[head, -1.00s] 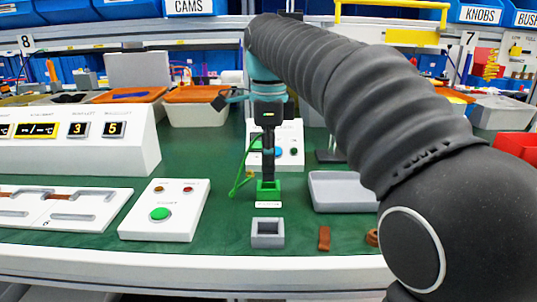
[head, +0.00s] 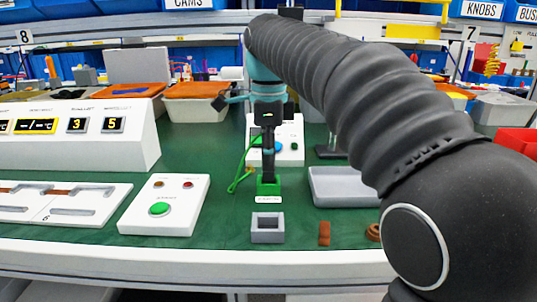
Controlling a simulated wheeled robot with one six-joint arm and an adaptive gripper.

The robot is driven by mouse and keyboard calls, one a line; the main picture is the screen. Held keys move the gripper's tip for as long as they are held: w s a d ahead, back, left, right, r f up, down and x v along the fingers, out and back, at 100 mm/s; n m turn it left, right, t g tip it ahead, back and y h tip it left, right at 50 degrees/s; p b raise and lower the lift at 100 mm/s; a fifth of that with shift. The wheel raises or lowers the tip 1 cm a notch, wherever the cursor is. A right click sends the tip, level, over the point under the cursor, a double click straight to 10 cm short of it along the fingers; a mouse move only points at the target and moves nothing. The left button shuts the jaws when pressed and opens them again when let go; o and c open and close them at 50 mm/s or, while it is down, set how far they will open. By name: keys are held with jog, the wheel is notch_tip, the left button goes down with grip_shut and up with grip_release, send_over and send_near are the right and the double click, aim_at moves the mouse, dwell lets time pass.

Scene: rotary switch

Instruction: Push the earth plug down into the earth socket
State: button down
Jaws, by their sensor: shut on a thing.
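My gripper (head: 268,172) points straight down over the green earth socket (head: 268,187) near the middle of the table. Its dark fingers are shut on the earth plug, which is mostly hidden between them and the socket. A green cable (head: 242,168) loops from the gripper's left side down to the table. The fingertips meet the top of the green socket; how deep the plug sits cannot be told. A small white label lies in front of the socket.
A grey square holder (head: 267,228) stands in front of the socket. A grey tray (head: 343,186) lies to the right, a white button box (head: 165,205) to the left. A white panel (head: 289,140) stands behind. Small brown parts (head: 324,233) lie near the front edge.

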jog(key=shift+f+b, duration=0.5)
jog(key=shift+f, duration=0.65)
jog(key=c, duration=1)
grip_release()
jog(key=shift+r, duration=0.15)
jog(key=shift+r, duration=3.65)
